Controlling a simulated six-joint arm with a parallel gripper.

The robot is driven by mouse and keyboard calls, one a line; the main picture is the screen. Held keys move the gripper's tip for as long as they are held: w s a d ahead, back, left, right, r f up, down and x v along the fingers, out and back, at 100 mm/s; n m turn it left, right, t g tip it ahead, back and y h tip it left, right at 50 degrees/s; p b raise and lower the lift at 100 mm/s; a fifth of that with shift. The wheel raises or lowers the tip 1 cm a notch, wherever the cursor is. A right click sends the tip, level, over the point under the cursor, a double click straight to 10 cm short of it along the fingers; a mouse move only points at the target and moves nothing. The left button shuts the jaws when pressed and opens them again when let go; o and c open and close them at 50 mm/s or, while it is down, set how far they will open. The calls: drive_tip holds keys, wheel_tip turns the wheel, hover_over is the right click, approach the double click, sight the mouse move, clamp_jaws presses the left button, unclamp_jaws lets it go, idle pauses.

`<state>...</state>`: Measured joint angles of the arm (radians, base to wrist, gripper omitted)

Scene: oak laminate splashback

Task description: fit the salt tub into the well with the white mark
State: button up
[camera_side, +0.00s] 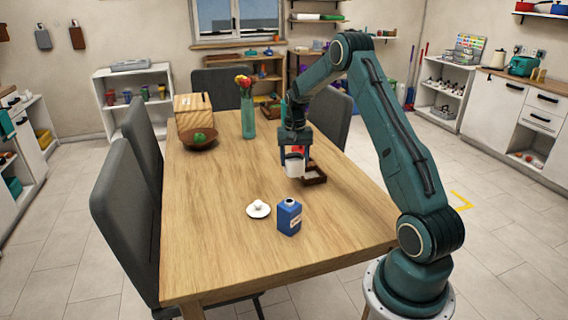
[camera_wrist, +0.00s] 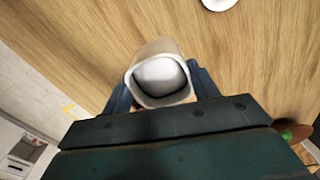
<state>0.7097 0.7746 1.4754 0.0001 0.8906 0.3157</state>
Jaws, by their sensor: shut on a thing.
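My gripper (camera_side: 294,160) is shut on the salt tub (camera_side: 294,167), a white, open-topped tub. In the wrist view, the tub (camera_wrist: 160,98) sits between my two fingers, with a pale filling inside its rim. The dark brown holder with the wells (camera_side: 314,174) is on the table, just right of the tub in the side view. The tub hides part of that holder. I cannot tell how high the tub is above the table. The white mark cannot be made out.
A blue carton (camera_side: 289,217) and a white saucer (camera_side: 258,210) with a small white thing on it stand nearer the camera. A vase of flowers (camera_side: 247,117), a brown bowl (camera_side: 198,139) and a wooden box (camera_side: 193,110) are further back. The table's left side is clear.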

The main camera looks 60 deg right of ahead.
wheel_tip(320, 180, up, 10)
drive_tip(key=shift+f, duration=0.25)
idle(0.6)
drive_tip(key=r, duration=0.1)
hover_over(311, 176)
drive_tip(key=shift+a, duration=0.15)
idle(0.6)
wheel_tip(311, 176, down, 16)
drive_tip(key=shift+r, duration=0.15)
idle(0.6)
drive_tip(key=shift+f, duration=2.1)
